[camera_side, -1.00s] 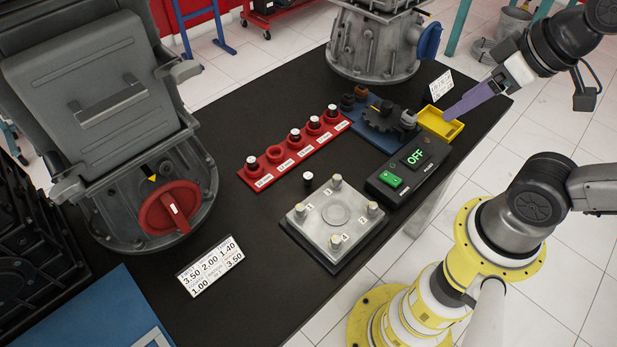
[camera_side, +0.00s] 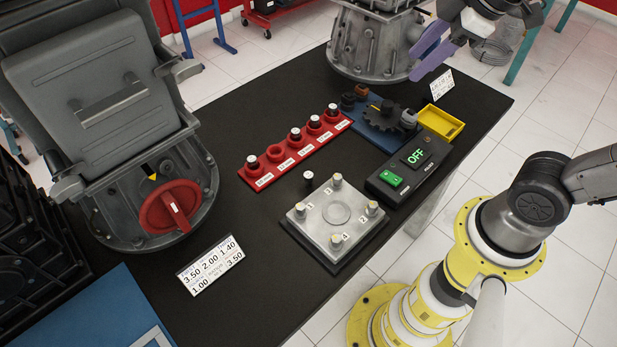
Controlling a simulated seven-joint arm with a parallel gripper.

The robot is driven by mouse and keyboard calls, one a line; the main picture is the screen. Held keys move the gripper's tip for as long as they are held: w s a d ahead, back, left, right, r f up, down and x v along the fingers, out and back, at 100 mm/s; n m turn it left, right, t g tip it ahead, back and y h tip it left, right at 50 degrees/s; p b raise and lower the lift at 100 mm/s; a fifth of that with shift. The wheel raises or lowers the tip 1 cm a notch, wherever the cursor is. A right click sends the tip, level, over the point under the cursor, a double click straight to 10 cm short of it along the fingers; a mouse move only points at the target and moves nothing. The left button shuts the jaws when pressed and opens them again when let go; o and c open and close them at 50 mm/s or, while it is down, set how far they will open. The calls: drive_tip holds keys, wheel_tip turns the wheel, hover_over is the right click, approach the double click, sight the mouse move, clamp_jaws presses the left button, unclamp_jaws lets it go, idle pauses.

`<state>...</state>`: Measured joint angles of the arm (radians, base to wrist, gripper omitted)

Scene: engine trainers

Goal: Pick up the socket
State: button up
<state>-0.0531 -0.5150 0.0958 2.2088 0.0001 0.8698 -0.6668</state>
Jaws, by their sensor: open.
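A small dark socket with a pale top (camera_side: 308,175) stands alone on the black table, between the red socket rack and the metal plate. The red rack (camera_side: 262,182) holds several similar sockets in its cups; its second cup from the left (camera_side: 275,153) looks empty. My gripper (camera_side: 424,56), with purple fingers, is at the top right, in front of the grey engine housing in the picture. It is open, with nothing seen between the fingers, and well apart from the loose socket and the rack.
A metal plate with numbered bolts (camera_side: 336,234) sits beside the loose socket. A control box reading OFF (camera_side: 392,182), a yellow tray (camera_side: 441,122) and a blue board with a dark gear (camera_side: 384,115) lie further back. A large engine housing (camera_side: 372,45) stands behind.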

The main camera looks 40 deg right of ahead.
drive_tip(key=w+a+f+n+g, duration=0.1)
drive_tip(key=w+a+f+n, duration=0.1)
drive_tip(key=w, duration=0.3)
drive_tip(key=w+a+f+n+g, duration=0.1)
drive_tip(key=w+a+f+n, duration=0.1)
drive_tip(key=w+n, duration=0.15)
drive_tip(key=n+g, duration=0.3)
drive_tip(key=g, duration=0.1)
hover_over(309, 174)
wheel_tip(309, 174, down, 22)
drive_tip(key=shift+a+r, duration=0.1)
drive_tip(key=shift+f, duration=3.35)
clamp_jaws()
